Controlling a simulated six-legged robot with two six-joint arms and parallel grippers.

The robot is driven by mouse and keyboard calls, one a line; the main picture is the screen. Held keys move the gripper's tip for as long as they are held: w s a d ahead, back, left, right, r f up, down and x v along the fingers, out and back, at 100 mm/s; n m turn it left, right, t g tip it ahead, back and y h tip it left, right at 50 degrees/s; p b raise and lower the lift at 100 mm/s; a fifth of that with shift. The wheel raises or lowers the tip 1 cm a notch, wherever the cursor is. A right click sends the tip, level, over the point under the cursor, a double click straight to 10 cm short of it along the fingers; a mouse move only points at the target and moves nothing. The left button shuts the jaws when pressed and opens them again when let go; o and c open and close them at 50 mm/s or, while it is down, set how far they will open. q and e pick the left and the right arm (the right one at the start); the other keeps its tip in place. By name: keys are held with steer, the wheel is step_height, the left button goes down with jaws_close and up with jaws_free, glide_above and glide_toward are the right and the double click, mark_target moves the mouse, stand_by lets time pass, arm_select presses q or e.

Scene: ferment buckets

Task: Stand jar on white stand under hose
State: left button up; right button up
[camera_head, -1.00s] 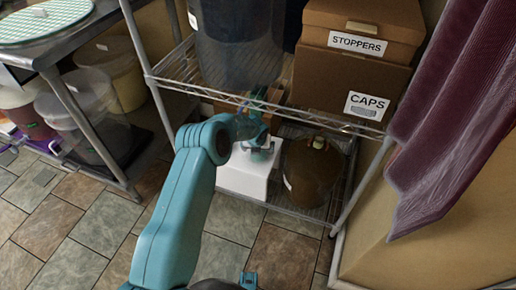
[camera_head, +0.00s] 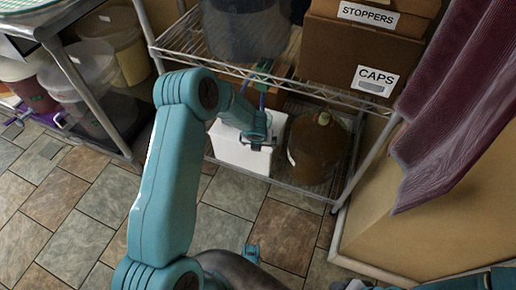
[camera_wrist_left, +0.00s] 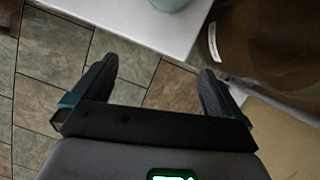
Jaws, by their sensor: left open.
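The white stand (camera_head: 236,151) is a box on the lower shelf of the wire rack; its top and edge also show in the left wrist view (camera_wrist_left: 130,15). A pale green rounded thing (camera_wrist_left: 176,3), possibly the jar, is on the stand at the top edge of the wrist view, mostly cut off. My left gripper (camera_head: 256,140) is in front of the stand in the head view. Its fingers (camera_wrist_left: 156,73) are apart with nothing between them, a little short of the pale green thing. A thin green and blue line (camera_head: 262,98) above the stand may be the hose.
A brown jug (camera_head: 317,150) stands close right of the stand. The upper wire shelf (camera_head: 280,83) runs above it and carries a large dark bucket (camera_head: 245,28) and a CAPS box (camera_head: 350,60). A curtain (camera_head: 450,110) hangs at right. The tiled floor in front is open.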

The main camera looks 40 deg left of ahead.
arm_select(q)
steer(key=s+d+f+n+g+h, duration=0.1)
steer(key=s+d+f+n+h, duration=0.1)
steer(key=s+d+n, duration=0.9)
steer(key=s+d+f+n+g+h, duration=0.2)
steer(key=s+d+n+h, duration=0.2)
steer(key=s+d+n, duration=0.7)
steer(key=s+n, duration=0.4)
steer(key=n, duration=0.6)
steer(key=shift+s+d+f+n+g, duration=0.2)
steer(key=shift+d+n+g, duration=0.1)
steer(key=shift+n, duration=0.1)
